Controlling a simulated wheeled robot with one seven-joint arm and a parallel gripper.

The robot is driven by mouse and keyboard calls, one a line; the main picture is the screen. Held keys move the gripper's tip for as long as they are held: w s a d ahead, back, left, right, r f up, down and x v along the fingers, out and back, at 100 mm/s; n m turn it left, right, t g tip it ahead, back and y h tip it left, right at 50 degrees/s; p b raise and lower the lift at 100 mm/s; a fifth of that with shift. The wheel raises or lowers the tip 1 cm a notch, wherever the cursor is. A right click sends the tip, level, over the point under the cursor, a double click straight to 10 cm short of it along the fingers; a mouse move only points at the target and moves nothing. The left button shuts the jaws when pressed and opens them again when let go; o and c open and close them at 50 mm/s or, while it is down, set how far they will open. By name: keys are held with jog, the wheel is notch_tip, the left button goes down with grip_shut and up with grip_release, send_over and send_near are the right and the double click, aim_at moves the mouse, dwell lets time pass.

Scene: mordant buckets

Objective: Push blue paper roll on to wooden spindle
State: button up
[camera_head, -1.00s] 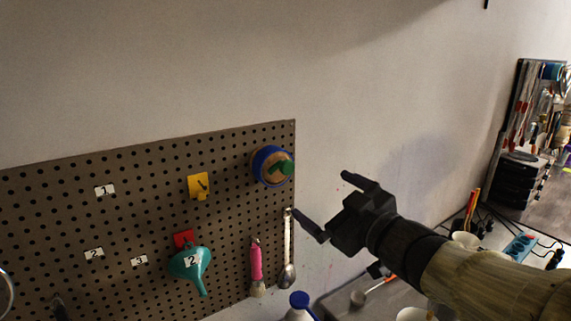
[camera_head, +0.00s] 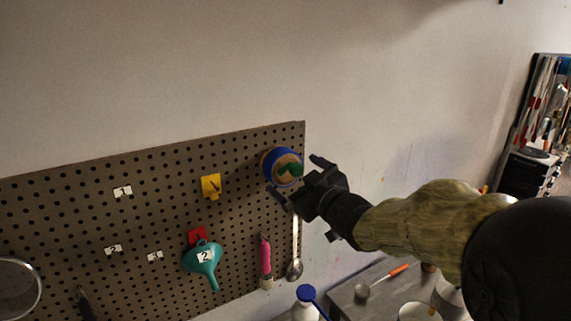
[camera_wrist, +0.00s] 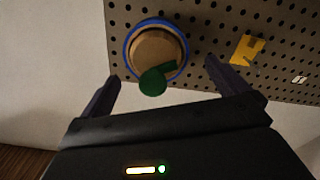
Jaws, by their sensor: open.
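The blue paper roll (camera_head: 269,167) is at the right edge of the pegboard, its round end facing outward. In the wrist view the blue roll (camera_wrist: 154,22) shows as a blue rim around a tan round face (camera_wrist: 153,48). A green piece (camera_wrist: 153,82) sticks out in front of that face. I cannot tell the wooden spindle apart from the tan face, nor how deep the roll sits on it. My gripper (camera_head: 294,174) is open and close in front of the roll. Its fingers (camera_wrist: 161,70) stand apart either side of the roll's lower part, with nothing visibly held.
The pegboard (camera_head: 140,225) carries a yellow hook (camera_head: 211,186), a teal funnel (camera_head: 203,257), a pink-handled brush (camera_head: 265,258) and a metal spoon (camera_head: 296,250) below the roll. A blue-capped bottle (camera_head: 305,297) stands underneath. The wall right of the board is bare.

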aim_at(288, 169)
jog(key=shift+s, duration=0.1)
jog(key=shift+w+a+r+p, duration=0.25)
jog(key=shift+w+a+p, duration=0.15)
jog(key=shift+w+p, duration=0.4)
jog(key=p+x, duration=0.2)
jog(key=shift+w+a, duration=0.1)
jog(key=shift+w, duration=0.3)
jog(key=shift+w+a+f+p, duration=0.2)
jog(key=shift+w+a+p, duration=0.05)
jog(key=shift+w+p, duration=0.1)
jog(key=shift+c, duration=0.2)
jog(key=c, duration=1.1)
jog(key=shift+f+b, duration=0.1)
jog(key=shift+b, duration=0.8)
